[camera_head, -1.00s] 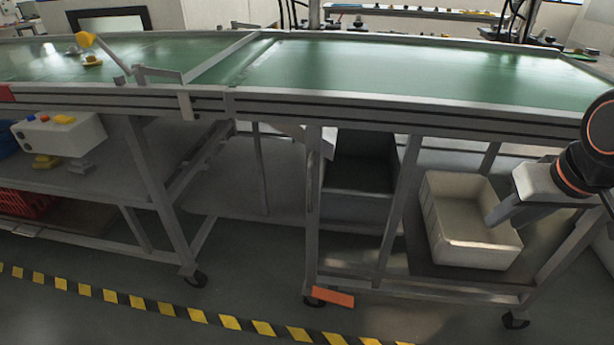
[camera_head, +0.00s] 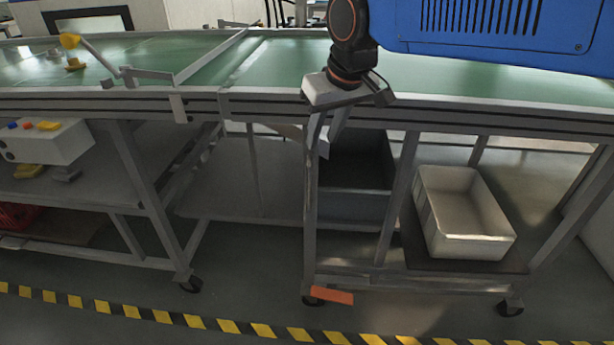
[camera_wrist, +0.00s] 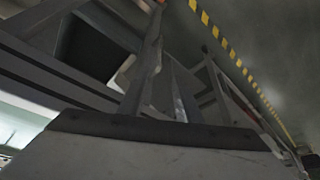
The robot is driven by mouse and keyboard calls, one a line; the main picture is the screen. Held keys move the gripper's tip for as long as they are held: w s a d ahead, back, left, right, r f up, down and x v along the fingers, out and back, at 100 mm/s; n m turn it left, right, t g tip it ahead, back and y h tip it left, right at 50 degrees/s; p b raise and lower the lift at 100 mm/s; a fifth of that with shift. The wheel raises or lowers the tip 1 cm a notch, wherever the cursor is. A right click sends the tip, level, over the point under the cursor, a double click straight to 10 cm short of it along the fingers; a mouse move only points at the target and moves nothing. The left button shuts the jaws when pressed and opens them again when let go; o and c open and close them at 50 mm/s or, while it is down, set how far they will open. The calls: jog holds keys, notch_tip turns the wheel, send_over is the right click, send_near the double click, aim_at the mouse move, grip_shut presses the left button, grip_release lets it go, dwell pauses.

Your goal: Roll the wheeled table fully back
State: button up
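The wheeled table (camera_head: 470,102) has a green top, a grey metal frame and casters. It stands at the right, its top's left end at a second green-topped table. My gripper (camera_head: 326,128) is at the table's front edge, just below the rail and in front of the upper part of its left front leg (camera_head: 310,215). Its fingers overlap the leg in the head view, so I cannot tell whether they touch or hold it. The wrist view shows the dark frame rails (camera_wrist: 50,75) close by.
A white bin (camera_head: 465,225) and a dark grey bin (camera_head: 355,205) sit on the table's lower shelf. A left table (camera_head: 60,100) carries a white control box (camera_head: 50,142) below. An orange marker (camera_head: 332,296) lies by the left caster. Yellow-black tape (camera_head: 160,317) crosses open floor in front.

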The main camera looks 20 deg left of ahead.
aim_at(310, 173)
jog(key=x, duration=1.7)
jog(key=shift+f, duration=0.1)
jog(key=shift+d, duration=0.1)
grip_shut()
